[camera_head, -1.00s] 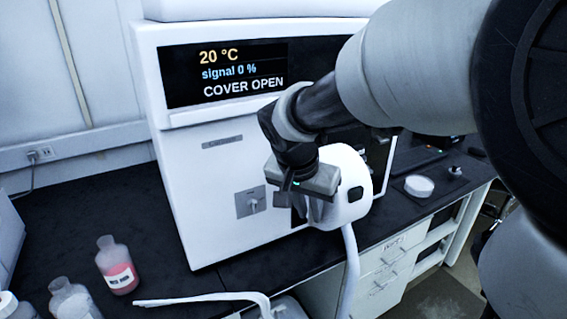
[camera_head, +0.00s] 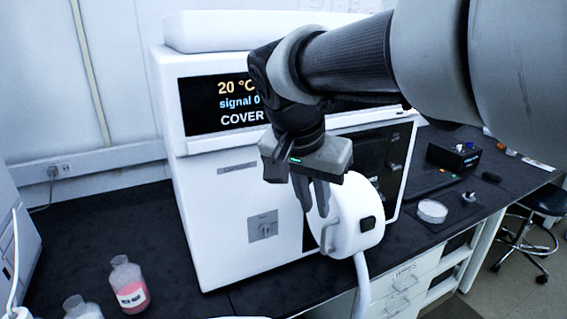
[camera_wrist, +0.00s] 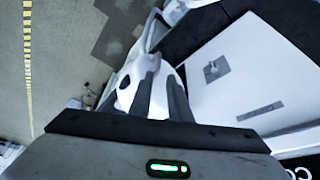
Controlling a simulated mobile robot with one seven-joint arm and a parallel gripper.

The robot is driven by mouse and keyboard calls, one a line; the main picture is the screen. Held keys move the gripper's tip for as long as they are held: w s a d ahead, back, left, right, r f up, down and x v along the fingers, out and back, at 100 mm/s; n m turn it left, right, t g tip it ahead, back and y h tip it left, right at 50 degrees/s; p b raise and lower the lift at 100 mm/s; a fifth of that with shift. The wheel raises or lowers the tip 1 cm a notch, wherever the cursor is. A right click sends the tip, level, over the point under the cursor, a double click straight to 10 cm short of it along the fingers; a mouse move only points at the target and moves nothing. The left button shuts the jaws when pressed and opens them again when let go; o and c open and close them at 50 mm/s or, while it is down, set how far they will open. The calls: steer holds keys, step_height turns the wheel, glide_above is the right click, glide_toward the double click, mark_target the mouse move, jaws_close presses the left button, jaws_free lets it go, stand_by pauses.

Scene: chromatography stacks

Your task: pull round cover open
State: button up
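The round cover (camera_head: 362,222) is a white drum-shaped part standing out from the front of the white instrument (camera_head: 215,210). A dark opening shows behind it, and a pale looped handle (camera_head: 329,237) is on its near face. My gripper (camera_head: 314,207) points down at the cover's upper left, with its fingertips just above the handle. The two fingers are apart with nothing gripped between them. In the wrist view the fingers (camera_wrist: 160,85) lie in front of the white cover (camera_wrist: 125,95), partly hiding it.
A bottle of pink liquid (camera_head: 129,286) and a clear bottle (camera_head: 82,308) stand on the black bench at left. A white hose (camera_head: 362,285) hangs below the cover. A white dish (camera_head: 432,211) and a black box (camera_head: 453,157) are at right.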

steer(key=shift+v, duration=1.95)
steer(key=s+d+r+n+t+y+p, duration=0.1)
steer(key=s+d+n+p, duration=0.5)
steer(key=s+p, duration=0.6)
step_height(320, 180, up, 2)
steer(key=shift+d+r+t+y, duration=0.1)
steer(key=shift+d+t+y, duration=0.2)
steer(key=shift+d+y, duration=0.6)
